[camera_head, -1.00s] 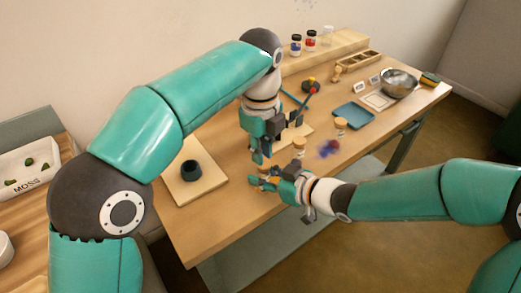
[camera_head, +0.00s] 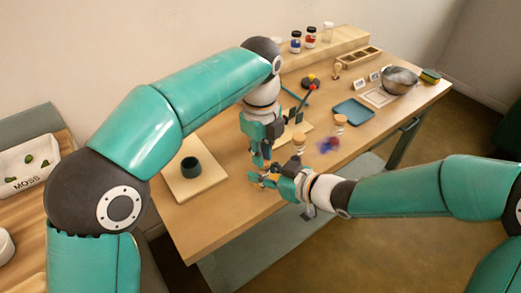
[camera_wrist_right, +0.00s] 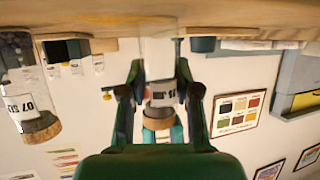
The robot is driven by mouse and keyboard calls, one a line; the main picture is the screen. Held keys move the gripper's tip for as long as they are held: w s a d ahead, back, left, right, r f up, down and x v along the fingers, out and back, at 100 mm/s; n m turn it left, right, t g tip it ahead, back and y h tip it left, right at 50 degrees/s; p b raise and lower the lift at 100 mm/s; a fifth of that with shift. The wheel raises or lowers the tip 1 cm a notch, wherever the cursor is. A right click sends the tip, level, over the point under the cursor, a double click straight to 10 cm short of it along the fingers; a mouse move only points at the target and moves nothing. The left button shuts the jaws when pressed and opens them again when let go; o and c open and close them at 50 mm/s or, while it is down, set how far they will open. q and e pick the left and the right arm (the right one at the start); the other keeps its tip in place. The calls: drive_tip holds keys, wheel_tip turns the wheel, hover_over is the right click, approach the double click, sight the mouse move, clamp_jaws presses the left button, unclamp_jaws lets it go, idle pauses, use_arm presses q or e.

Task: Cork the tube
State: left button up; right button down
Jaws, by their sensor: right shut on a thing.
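My right gripper (camera_head: 260,179) is near the table's front edge. In the right wrist view, which looks upside down, its two dark fingers (camera_wrist_right: 159,92) are shut on a clear tube with a white label (camera_wrist_right: 161,92) and a tan ring or cork (camera_wrist_right: 157,119) at one end. My left gripper (camera_head: 261,160) points down just above the right one; its fingertips overlap it in the head view, and whether they hold a cork is unclear. Two more cork-topped tubes, a near one (camera_head: 299,141) and a far one (camera_head: 340,121), stand right of the grippers. A corked tube (camera_wrist_right: 29,108) shows at the wrist view's left.
A dark cup (camera_head: 191,168) stands on a wooden board (camera_head: 208,183) at left. A blue-red smudge (camera_head: 327,145) lies near the front edge. A blue tray (camera_head: 353,109), metal bowl (camera_head: 400,79) and jars (camera_head: 311,38) are farther back.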

idle(0.3)
use_arm(q)
drive_tip(key=shift+r, duration=1.9)
use_arm(e)
drive_tip(key=c, duration=0.7)
unclamp_jaws()
drive_tip(key=shift+c, duration=0.2)
drive_tip(key=shift+d, duration=0.1)
drive_tip(key=v, duration=1.2)
use_arm(q)
drive_tip(key=shift+f, duration=0.1)
use_arm(e)
drive_tip(key=shift+f, duration=0.1)
